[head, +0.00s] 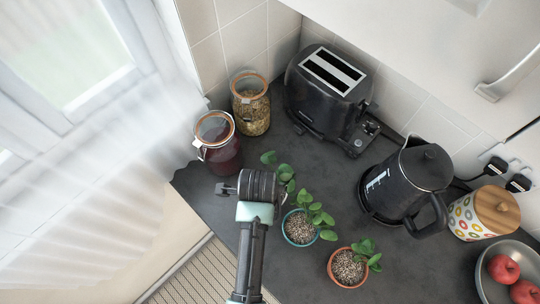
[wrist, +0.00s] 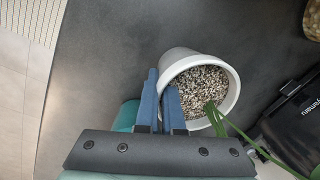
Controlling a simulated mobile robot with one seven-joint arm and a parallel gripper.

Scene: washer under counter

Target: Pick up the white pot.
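The white pot (wrist: 192,54) is in the middle of the wrist view, filled with speckled pebbles and with green stems on its right side. In the head view only leaves (head: 285,173) and a sliver of it show behind my gripper. My gripper (wrist: 162,80) has its two blue fingers at the pot's left rim, one outside and one over the inside. Only a narrow gap, about as thick as the rim, is left between them, so they look shut on the rim. The pot seems to stand on the dark counter; its base is hidden.
A teal pot (head: 299,228) and a terracotta pot (head: 347,268) with plants stand close by. Two jars (head: 218,142) (head: 251,104), a toaster (head: 326,90), a kettle (head: 405,180), a canister (head: 484,214) and a fruit bowl (head: 493,282) surround them. The counter's left edge is near.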

